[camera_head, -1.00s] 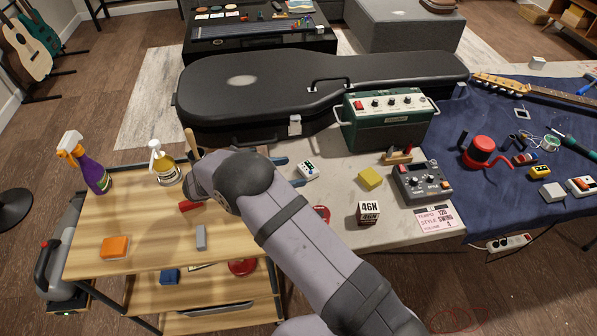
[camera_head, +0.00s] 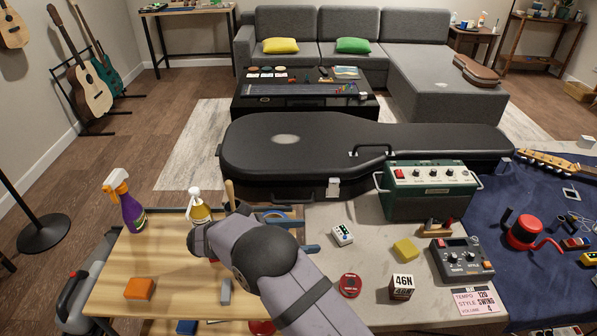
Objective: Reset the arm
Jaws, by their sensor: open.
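My arm (camera_head: 262,252) reaches up from the bottom of the head view, a grey sleeve-like link with dark joint covers. It bends to the left over the seam between the wooden cart and the light worktop. Its far end lies in front of the amber pump bottle (camera_head: 200,211). My gripper is hidden behind the arm, so its fingers and anything between them do not show.
The wooden cart top (camera_head: 180,262) holds a purple spray bottle (camera_head: 126,208), an orange block (camera_head: 140,288) and a grey block (camera_head: 226,291). A black guitar case (camera_head: 320,150) and green amplifier (camera_head: 430,190) stand behind. A red round tin (camera_head: 350,285) lies right of the arm.

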